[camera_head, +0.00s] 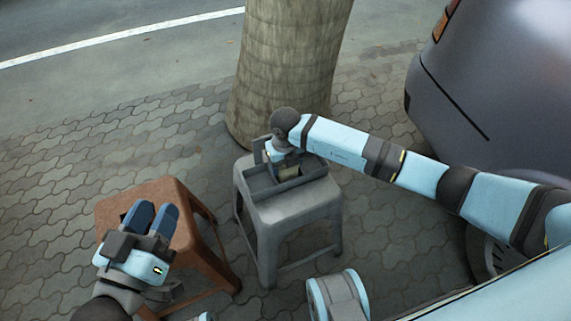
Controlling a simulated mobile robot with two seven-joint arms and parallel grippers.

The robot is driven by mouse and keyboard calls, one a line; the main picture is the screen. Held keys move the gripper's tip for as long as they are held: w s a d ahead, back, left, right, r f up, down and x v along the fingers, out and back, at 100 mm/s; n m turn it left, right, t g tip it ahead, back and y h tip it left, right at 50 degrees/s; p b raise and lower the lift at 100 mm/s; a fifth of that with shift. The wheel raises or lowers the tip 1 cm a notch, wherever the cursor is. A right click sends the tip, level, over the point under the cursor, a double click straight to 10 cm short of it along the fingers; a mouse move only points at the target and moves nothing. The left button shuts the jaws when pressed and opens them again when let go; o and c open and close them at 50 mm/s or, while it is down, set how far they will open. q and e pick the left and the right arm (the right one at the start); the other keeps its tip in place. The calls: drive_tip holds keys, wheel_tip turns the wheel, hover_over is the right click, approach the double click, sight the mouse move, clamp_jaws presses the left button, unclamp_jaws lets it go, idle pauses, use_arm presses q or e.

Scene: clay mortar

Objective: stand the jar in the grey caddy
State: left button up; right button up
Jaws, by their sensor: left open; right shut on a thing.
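The grey caddy (262,184) stands on top of the grey stool, with an upright part at its back left. My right gripper (285,158) reaches down over the caddy from the right. It is shut on the jar (288,172), a small tan piece of which shows at the caddy's opening. My gripper and wrist hide most of the jar, and I cannot tell whether it touches the caddy's floor. My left gripper (154,213) is open and empty above the brown stool.
The grey stool (290,213) stands on paving in front of a tree trunk (285,60). A brown stool (188,232) is to its left. A grey car (500,75) stands at the right. The paving at the far left is clear.

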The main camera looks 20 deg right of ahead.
use_arm(q)
drive_tip(key=shift+s+f, duration=0.1)
drive_tip(key=shift+f, duration=0.05)
use_arm(e)
drive_tip(key=shift+f, duration=0.35)
drive_tip(key=o, duration=0.9)
drive_tip(key=shift+s+f, duration=0.15)
drive_tip(key=shift+f, duration=0.05)
drive_tip(key=shift+c, duration=0.2)
drive_tip(key=shift+o, duration=0.6)
drive_tip(key=shift+r, duration=0.55)
wheel_tip(320, 180, up, 11)
drive_tip(key=p, duration=0.4)
drive_tip(key=shift+r, duration=0.15)
use_arm(q)
drive_tip(key=r, duration=0.2)
drive_tip(key=r+t, duration=0.1)
drive_tip(key=r, duration=0.1)
drive_tip(key=r+t, duration=0.1)
drive_tip(key=shift+a+r, duration=0.4)
use_arm(e)
drive_tip(key=shift+r, duration=0.45)
use_arm(q)
drive_tip(key=shift+s+n, duration=0.15)
drive_tip(key=shift+n, duration=0.15)
use_arm(e)
drive_tip(key=shift+f, duration=0.1)
